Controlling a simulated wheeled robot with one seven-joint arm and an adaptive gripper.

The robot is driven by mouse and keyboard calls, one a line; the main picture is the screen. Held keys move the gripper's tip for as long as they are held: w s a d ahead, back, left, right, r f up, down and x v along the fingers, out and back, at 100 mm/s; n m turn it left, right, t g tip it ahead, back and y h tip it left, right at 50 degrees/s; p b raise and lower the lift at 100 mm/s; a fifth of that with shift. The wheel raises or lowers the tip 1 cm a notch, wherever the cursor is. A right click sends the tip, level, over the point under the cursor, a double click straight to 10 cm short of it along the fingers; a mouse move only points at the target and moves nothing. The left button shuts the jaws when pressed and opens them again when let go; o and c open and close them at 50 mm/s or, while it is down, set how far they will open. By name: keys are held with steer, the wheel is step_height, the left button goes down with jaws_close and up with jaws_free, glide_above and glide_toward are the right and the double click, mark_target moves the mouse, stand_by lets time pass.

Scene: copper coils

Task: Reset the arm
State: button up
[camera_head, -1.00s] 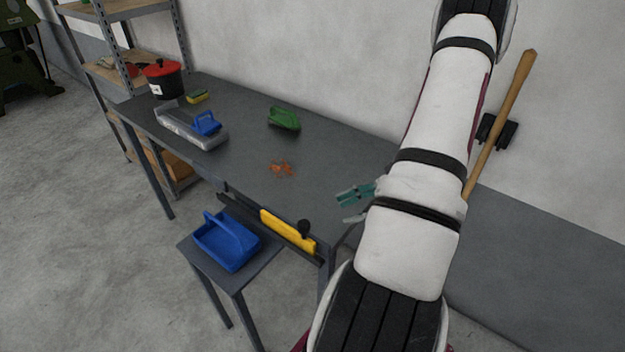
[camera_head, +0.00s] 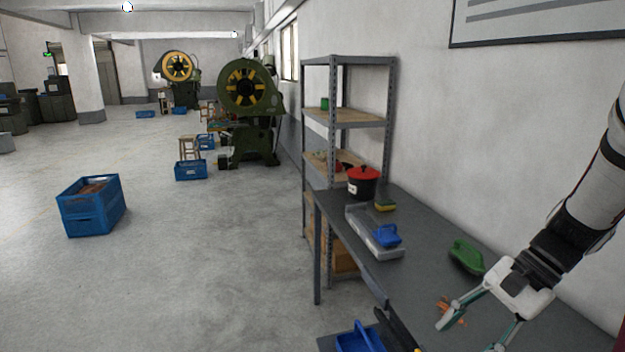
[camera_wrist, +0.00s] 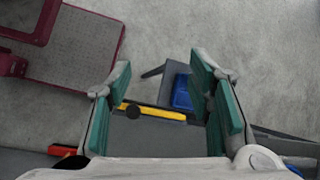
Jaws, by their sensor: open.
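My gripper (camera_head: 470,334) is open and empty at the lower right of the head view, above the grey workbench (camera_head: 410,283). Its two teal-padded fingers point down and left, spread apart. The wrist view also shows my gripper (camera_wrist: 160,88) open, with nothing between the pads. The orange copper pieces (camera_head: 452,309) lie on the bench and show just beside one finger in the head view; I cannot tell the height gap. In the wrist view, a yellow bar with a black knob (camera_wrist: 158,113) and a blue container (camera_wrist: 182,92) show beyond the fingers.
On the bench are a green brush-like tool (camera_head: 466,257), a grey tray (camera_head: 356,222) with a blue-handled item (camera_head: 386,236), a sponge (camera_head: 385,205) and a red-lidded black pot (camera_head: 363,182). A shelf (camera_head: 392,100) stands behind. Open floor (camera_head: 200,270) lies left.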

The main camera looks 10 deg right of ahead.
steer(key=s+a+r+n+t+h, duration=0.4)
steer(key=a+r+n+h, duration=0.3)
steer(key=a+r+n, duration=0.6)
steer(key=shift+s+a+r+n, duration=0.15)
steer(key=shift+s+a+n, duration=0.45)
steer(key=shift+a, duration=0.35)
steer(key=shift+d, duration=0.1)
